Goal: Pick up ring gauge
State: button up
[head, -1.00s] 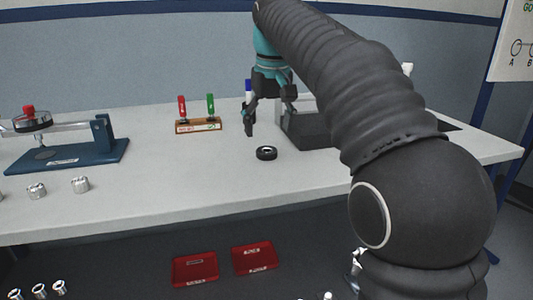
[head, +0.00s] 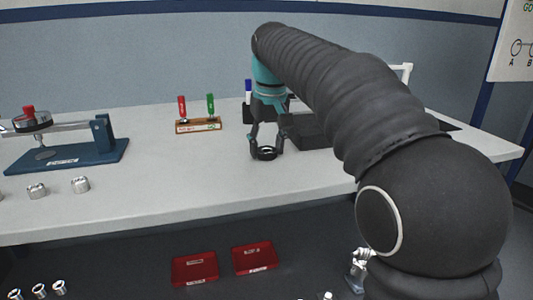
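The ring gauge (head: 265,155), a small black ring, lies on the grey workbench (head: 160,172) right of the middle in the head view. My gripper (head: 266,151) points down over it, with one finger on each side of the ring at about table height. The fingers are spread about the ring's width. I cannot tell whether they touch it. The far part of the ring is partly hidden by the gripper.
A dark tray (head: 310,131) stands close to the right of my gripper. A wooden stand with red and green handled gauges (head: 198,125) is behind left. A blue press fixture (head: 65,157) and metal housings (head: 80,184) are at left. Red trays (head: 195,268) lie below the bench.

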jog(key=shift+c, duration=0.4)
jog(key=shift+r, duration=0.55)
jog(key=r, duration=0.1)
jog(key=d+r, duration=0.1)
jog(key=r, duration=0.1)
jog(key=shift+r, duration=0.3)
jog(key=d+r, duration=0.6)
jog(key=d, duration=0.4)
jog(key=shift+d+r, duration=0.2)
jog(key=shift+d, duration=0.15)
jog(key=shift+w, duration=0.1)
